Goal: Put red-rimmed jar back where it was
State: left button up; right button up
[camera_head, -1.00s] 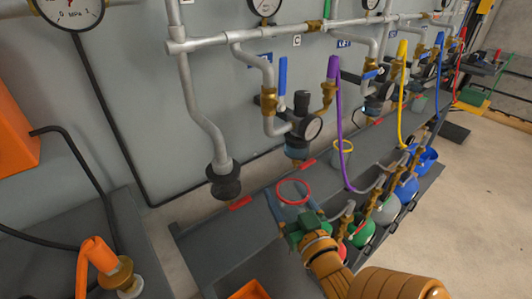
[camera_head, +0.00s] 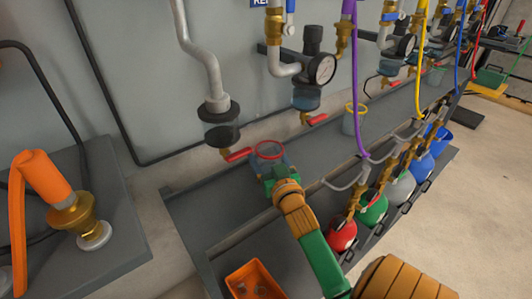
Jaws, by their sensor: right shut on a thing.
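The red-rimmed jar (camera_head: 270,150) is a clear cup with a red ring, seen just right of the leftmost drain valve's red handle (camera_head: 238,155). My right gripper (camera_head: 271,171) is shut on the jar from the front, over the grey shelf (camera_head: 190,200). The gripper hides part of the jar's lower body, so I cannot tell whether it touches the shelf. The dark drain bowl (camera_head: 220,130) hangs from the grey pipe, left of the jar. My left gripper is not in view.
An orange bin (camera_head: 255,282) is below in front. Red (camera_head: 342,237), green (camera_head: 373,208) and other cylinders line the right side. A purple hose (camera_head: 355,100) hangs nearby. An orange hose with a brass fitting (camera_head: 75,215) is at left.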

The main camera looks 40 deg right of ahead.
jog(key=o, duration=1.3)
jog(key=shift+r, duration=0.2)
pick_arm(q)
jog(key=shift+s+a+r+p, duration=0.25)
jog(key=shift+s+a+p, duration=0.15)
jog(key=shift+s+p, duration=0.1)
pick_arm(e)
jog(key=v, duration=1.2)
jog(key=shift+f, duration=0.1)
